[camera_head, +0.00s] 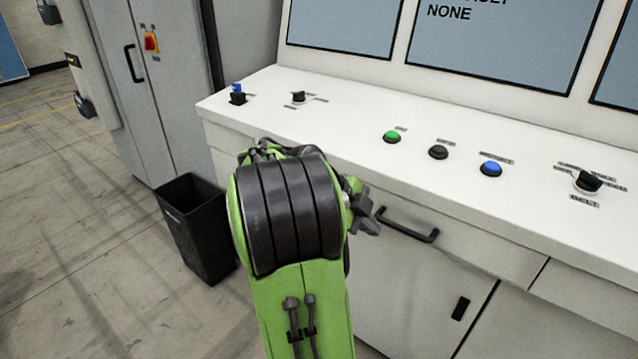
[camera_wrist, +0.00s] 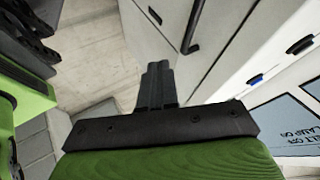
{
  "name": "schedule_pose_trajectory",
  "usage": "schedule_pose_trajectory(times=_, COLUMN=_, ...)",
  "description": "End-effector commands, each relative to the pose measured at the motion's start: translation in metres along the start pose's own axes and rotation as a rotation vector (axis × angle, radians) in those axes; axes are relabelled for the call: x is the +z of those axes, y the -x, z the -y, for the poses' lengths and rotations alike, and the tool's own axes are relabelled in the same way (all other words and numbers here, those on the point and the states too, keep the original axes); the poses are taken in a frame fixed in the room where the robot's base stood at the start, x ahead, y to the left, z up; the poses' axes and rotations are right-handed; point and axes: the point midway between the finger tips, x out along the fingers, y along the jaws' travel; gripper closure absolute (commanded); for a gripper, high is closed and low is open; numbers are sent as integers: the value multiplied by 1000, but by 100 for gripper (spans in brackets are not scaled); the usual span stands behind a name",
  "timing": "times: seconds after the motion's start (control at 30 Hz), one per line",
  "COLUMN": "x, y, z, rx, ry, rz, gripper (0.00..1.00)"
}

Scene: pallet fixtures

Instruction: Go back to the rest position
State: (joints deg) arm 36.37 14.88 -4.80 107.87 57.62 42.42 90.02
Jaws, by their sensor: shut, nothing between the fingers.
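My gripper (camera_wrist: 157,68) shows in the wrist view with its two dark fingers together, shut and empty. In the head view my green and black arm is folded in front of the white control console (camera_head: 335,122). The arm hides most of the gripper there, and I cannot tell its exact place from that view. The gripper appears apart from the console's controls, with nothing touching its fingers.
The console carries a green button (camera_head: 392,137), a black button (camera_head: 438,152), a blue button (camera_head: 490,169) and a black rotary switch (camera_head: 588,182). A drawer handle (camera_head: 408,226) juts out below. A black bin (camera_head: 197,228) stands left of my arm. Floor further left is clear.

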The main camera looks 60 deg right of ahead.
Motion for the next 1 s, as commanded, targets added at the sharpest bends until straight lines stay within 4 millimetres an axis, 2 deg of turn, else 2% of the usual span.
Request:
schedule_pose_trajectory(times=0.27, x=0, y=-1, z=0, rx=0, ry=0, rz=0, gripper=100)
schedule_pose_trajectory(times=0.33, x=2, y=4, z=-1, rx=-5, ry=30, rz=17, gripper=100)
schedule_pose_trajectory(times=0.37, x=4, y=12, z=-3, rx=-13, ry=71, rz=41, gripper=100)
schedule_pose_trajectory(times=0.47, x=19, y=61, z=-19, rx=-84, ry=401, rz=208, gripper=100)
schedule_pose_trajectory(times=0.5, x=26, y=89, z=-33, rx=-141, ry=602, rz=298, gripper=100)
schedule_pose_trajectory(times=0.57, x=32, y=132, z=-62, rx=-260, ry=942, rz=431, gripper=100)
schedule_pose_trajectory(times=0.6, x=33, y=158, z=-85, rx=-358, ry=1169, rz=507, gripper=100)
schedule_pose_trajectory(times=0.67, x=28, y=193, z=-122, rx=-530, ry=1505, rz=600, gripper=100)
schedule_pose_trajectory(times=0.7, x=22, y=212, z=-148, rx=-663, ry=1717, rz=647, gripper=100)
schedule_pose_trajectory(times=0.8, x=-1, y=242, z=-205, rx=-998, ry=2162, rz=701, gripper=100)
schedule_pose_trajectory(times=0.83, x=-8, y=247, z=-219, rx=-1089, ry=2263, rz=703, gripper=100)
schedule_pose_trajectory(times=0.9, x=-21, y=253, z=-243, rx=-1258, ry=2433, rz=695, gripper=100)
schedule_pose_trajectory(times=1.0, x=-28, y=254, z=-259, rx=-1379, ry=2541, rz=679, gripper=100)
